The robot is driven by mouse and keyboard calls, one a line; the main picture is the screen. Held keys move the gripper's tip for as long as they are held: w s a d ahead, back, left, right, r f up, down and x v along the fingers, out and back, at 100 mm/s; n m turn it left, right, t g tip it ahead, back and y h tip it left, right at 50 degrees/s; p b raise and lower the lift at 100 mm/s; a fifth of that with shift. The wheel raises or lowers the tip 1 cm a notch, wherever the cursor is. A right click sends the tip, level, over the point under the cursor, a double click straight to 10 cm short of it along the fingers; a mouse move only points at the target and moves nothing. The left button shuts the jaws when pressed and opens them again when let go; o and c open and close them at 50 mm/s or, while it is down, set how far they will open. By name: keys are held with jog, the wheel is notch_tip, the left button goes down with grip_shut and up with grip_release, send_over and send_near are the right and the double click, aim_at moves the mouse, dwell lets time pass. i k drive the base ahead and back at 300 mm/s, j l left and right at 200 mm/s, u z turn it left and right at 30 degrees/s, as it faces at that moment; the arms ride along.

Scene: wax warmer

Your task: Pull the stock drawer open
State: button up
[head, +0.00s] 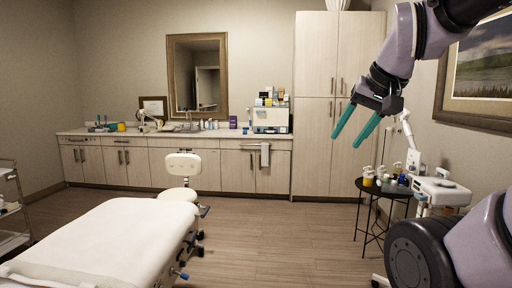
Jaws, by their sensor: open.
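My gripper (347,140) hangs in the air at the upper right, its two teal fingers spread and pointing down-left. Nothing is between them. Behind it across the room runs a pale wood counter unit (172,165) with drawer fronts above doors. One drawer front (228,144) towards its right end has a dark horizontal bar handle, and a light towel (265,155) hangs there. The drawer fronts look closed. I cannot tell which one is the stock drawer. My gripper is well apart from the counter.
A white treatment bed (115,235) fills the lower left, with a white stool (180,180) behind it. A round black side table (383,188) with jars and a white wheeled device (440,190) stand at right. The wood floor (285,235) between is clear.

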aim_at(226, 143)
jog(key=i+u, duration=0.1)
jog(key=i, duration=4.65)
jog(key=i+u, duration=0.1)
jog(key=i, duration=2)
